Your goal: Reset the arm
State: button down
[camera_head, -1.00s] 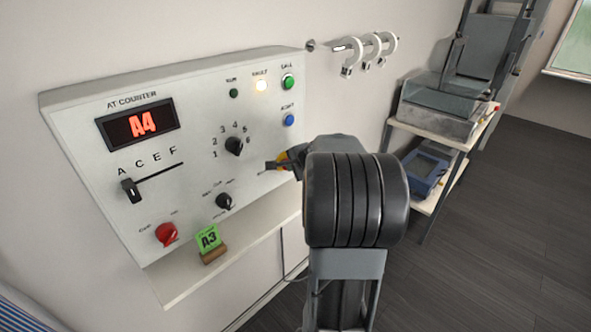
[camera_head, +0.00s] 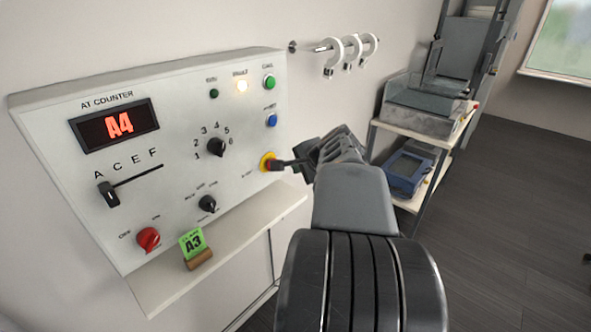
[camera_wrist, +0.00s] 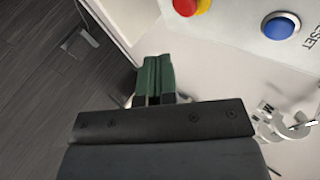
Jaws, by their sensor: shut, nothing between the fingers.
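The wall control panel (camera_head: 75,205) fills the left of the head view, with a red "A4" display (camera_head: 119,126). My gripper (camera_head: 281,164) is shut and empty, its tips by the red and yellow stop button (camera_head: 266,160) in the head view; I cannot tell if they touch. In the wrist view the shut green fingers (camera_wrist: 156,76) point at bare panel, apart from the red button (camera_wrist: 185,6) and the blue button marked RESET (camera_wrist: 281,26). That blue button (camera_head: 272,120) also shows in the head view.
A shelf (camera_head: 160,291) below the panel holds a green "A3" card (camera_head: 192,243). White hooks (camera_head: 347,52) hang from a rail on the wall. A cart (camera_head: 398,137) stands right of my arm. Dark floor (camera_head: 500,220) lies open at the right.

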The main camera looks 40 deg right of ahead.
jog(key=shift+s+r, duration=0.1)
jog(key=shift+s, duration=0.05)
dwell(0.6)
jog(key=s+a+f+n+g+y, duration=0.1)
jog(key=s+a+f+n+g, duration=0.3)
jog(key=a+f+n, duration=0.3)
jog(key=s+a+f+n+g, duration=0.1)
jog(key=a+n, duration=0.5)
jog(key=a, duration=0.3)
jog(key=s+a+f+n, duration=0.1)
jog(key=s+a+n, duration=0.1)
jog(key=a+n, duration=0.4)
jog(key=a, duration=0.3)
jog(key=shift+s+f+n+g, duration=0.25)
jog(key=shift+f+n+g, duration=0.05)
jog(key=shift+f+g, duration=0.1)
jog(key=c, duration=1.8)
grip_release()
